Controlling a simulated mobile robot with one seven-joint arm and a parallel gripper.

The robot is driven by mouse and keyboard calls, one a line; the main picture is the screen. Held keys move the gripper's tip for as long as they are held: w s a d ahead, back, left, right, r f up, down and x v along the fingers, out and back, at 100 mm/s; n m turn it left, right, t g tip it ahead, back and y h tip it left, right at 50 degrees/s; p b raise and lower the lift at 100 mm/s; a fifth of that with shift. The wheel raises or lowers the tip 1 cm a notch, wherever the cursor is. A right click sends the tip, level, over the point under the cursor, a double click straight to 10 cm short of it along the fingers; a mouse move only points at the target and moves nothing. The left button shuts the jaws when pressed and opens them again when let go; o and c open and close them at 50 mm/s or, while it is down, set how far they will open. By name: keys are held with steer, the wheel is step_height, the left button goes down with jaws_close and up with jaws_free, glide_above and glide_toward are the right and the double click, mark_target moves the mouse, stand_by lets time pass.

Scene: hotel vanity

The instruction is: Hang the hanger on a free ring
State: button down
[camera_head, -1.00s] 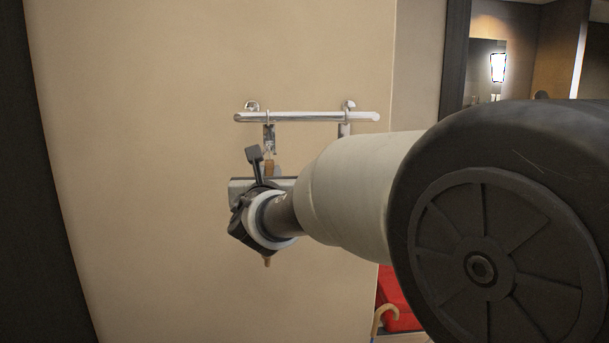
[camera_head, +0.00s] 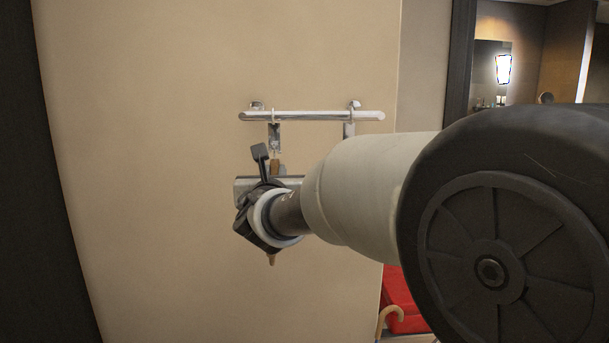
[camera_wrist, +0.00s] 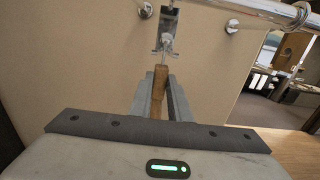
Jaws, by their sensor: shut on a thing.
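My gripper (camera_wrist: 160,108) is shut on a brown wooden hanger (camera_wrist: 160,88), held upright. The hanger's wood also shows above my gripper in the head view (camera_head: 275,166), and its lower tip shows below. A thin metal pin rises from the hanger's top to the left ring's metal holder (camera_wrist: 163,35); I cannot tell whether they are joined. That left holder (camera_head: 274,135) hangs from the chrome rail (camera_head: 310,116). A second ring with a holder (camera_head: 348,129) hangs near the rail's right end, partly hidden by my arm.
The rail is fixed to a beige wall by two round mounts (camera_wrist: 232,26). The wall left of my gripper is bare. At lower right a red item (camera_head: 402,300) and a curved wooden piece (camera_head: 388,318) show beyond the wall's edge. A lit mirror area is at upper right.

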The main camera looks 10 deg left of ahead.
steer(key=shift+f+b, duration=0.4)
steer(key=shift+b, duration=0.25)
stand_by(0.9)
steer(key=c, duration=1.6)
jaws_free()
steer(key=shift+f, duration=0.1)
steer(key=shift+s, duration=0.15)
